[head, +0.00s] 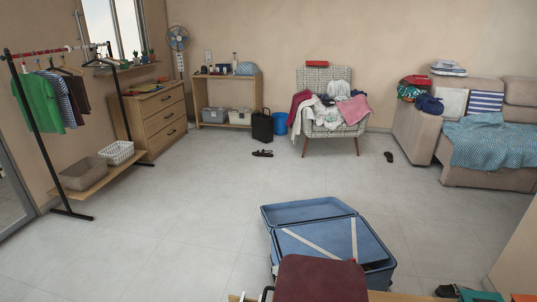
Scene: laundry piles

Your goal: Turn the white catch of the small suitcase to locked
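A blue suitcase (290,246) stands open on the floor at the bottom middle, with pale straps crossing its inside. A maroon item (322,280) with rounded corners is in front of it, cut off by the bottom edge; a dark curved bar shows at its left. I cannot tell whether it is a small suitcase or a seat back. A black upright bag (262,126) stands by the far shelf. No white catch can be made out on any of these. Neither of my grippers is in view.
A wooden edge (400,297) runs along the bottom. A clothes rack (38,130) and dresser (160,118) stand at left. A chair (336,130) heaped with laundry stands at the back, a sofa (455,170) at right. The left-middle floor is clear.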

